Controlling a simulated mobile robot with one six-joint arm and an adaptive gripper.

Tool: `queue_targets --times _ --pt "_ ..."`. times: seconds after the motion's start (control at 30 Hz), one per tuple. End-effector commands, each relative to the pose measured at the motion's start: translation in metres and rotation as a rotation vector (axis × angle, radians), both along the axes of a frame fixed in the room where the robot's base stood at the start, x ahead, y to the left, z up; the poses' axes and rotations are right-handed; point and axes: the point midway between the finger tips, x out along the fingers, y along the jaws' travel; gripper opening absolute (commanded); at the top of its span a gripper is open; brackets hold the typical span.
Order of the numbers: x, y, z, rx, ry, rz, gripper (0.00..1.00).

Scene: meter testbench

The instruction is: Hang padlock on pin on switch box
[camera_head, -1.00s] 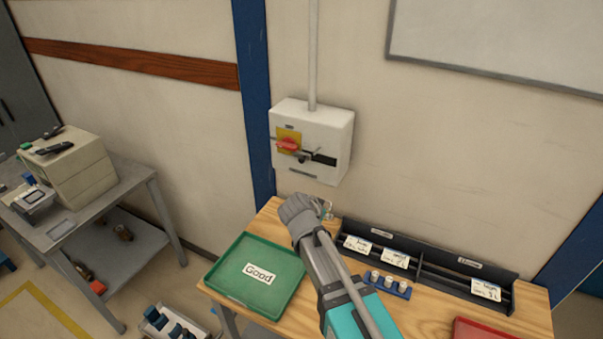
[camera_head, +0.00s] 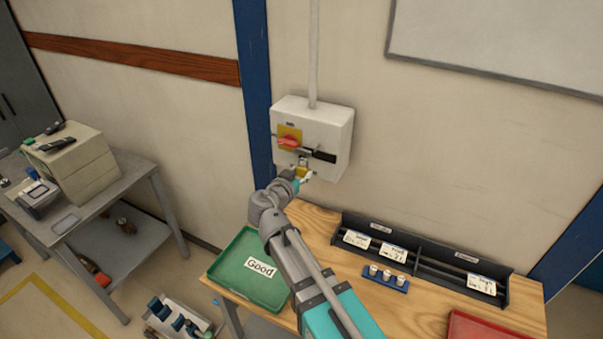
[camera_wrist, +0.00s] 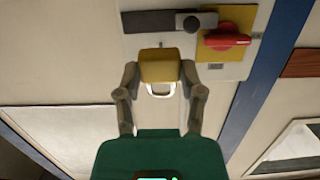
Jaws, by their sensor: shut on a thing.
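My gripper (camera_head: 300,175) is shut on the padlock (camera_head: 302,171), just in front of the lower part of the white switch box (camera_head: 333,131). In the wrist view, both fingers grip the sides of the padlock's yellow body (camera_wrist: 160,66), and its pale shackle (camera_wrist: 160,90) shows below the body. The box has a red switch handle (camera_head: 288,142) on a yellow plate and a dark bar (camera_head: 321,155). The round pin end (camera_wrist: 192,23) shows on the bar in the wrist view. I cannot tell whether the shackle touches the pin.
Below the box, the wooden bench (camera_head: 325,222) carries a green tray (camera_head: 240,285), a black rack (camera_head: 425,262), a blue holder (camera_head: 385,280) and part of a red tray (camera_head: 480,326). A grey conduit (camera_head: 313,50) runs up from the box. A blue post (camera_head: 254,90) stands left.

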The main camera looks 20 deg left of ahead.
Motion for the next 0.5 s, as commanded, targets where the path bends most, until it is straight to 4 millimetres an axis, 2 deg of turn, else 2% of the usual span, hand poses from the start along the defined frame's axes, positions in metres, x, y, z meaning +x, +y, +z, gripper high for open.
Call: queue_targets --times 0.5 --pt "0.0046 -0.001 -0.0007 -0.001 0.001 -0.002 0.01"
